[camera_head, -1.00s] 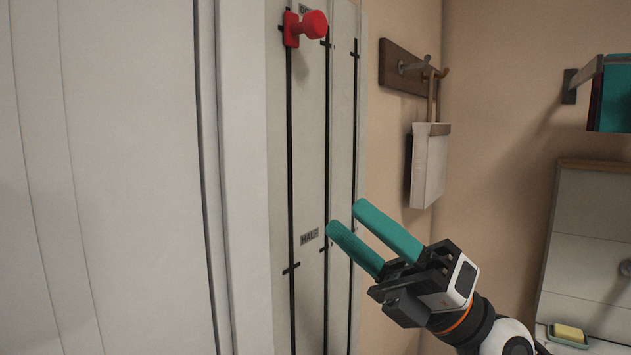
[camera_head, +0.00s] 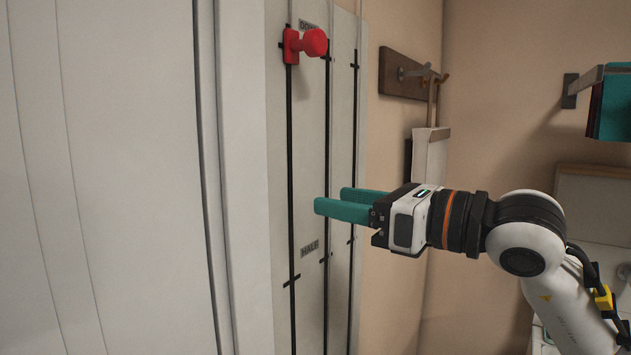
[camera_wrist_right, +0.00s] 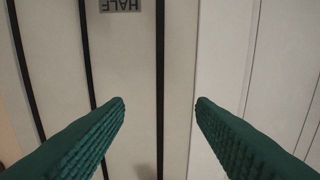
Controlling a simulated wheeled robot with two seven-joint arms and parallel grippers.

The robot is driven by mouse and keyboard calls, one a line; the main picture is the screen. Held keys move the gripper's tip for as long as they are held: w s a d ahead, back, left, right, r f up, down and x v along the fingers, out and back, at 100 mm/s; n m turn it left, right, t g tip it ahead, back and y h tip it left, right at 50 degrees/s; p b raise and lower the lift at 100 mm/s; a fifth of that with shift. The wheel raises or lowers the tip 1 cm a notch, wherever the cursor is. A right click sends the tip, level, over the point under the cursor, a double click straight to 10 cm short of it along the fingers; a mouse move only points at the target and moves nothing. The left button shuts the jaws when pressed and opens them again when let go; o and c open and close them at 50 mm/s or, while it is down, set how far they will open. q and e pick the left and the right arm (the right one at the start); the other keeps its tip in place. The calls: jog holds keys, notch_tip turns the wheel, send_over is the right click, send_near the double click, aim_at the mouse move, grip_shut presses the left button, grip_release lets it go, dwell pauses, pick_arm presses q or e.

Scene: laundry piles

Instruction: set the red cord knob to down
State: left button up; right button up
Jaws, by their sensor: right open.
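The red cord knob (camera_head: 313,43) sits near the top of the leftmost black slot (camera_head: 290,160) on a pale panel. It is beside a label (camera_head: 308,25) that it partly covers and that seems to read DOWN. My right gripper (camera_head: 330,202) has teal fingers and points left at the panel. It is well below the knob, a little above the HALF label (camera_head: 309,249). In the right wrist view its fingers (camera_wrist_right: 160,103) are apart with nothing between them; the HALF label shows upside down at the top. The knob is not in that view. My left gripper is not in view.
A wide white panel (camera_head: 110,180) fills the left side. A wooden hook rack (camera_head: 402,74) with a hanging pale bag (camera_head: 432,150) is on the wall behind my gripper. A rail with teal cloth (camera_head: 615,105) is at upper right.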

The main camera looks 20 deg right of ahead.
jog(key=p+x, duration=0.1)
jog(key=x, duration=0.3)
jog(key=shift+r, duration=0.15)
jog(key=shift+w+a+p, duration=0.3)
jog(key=shift+w+a, duration=0.05)
jog(key=shift+w, duration=0.05)
grip_shut()
dwell(0.9)
grip_release()
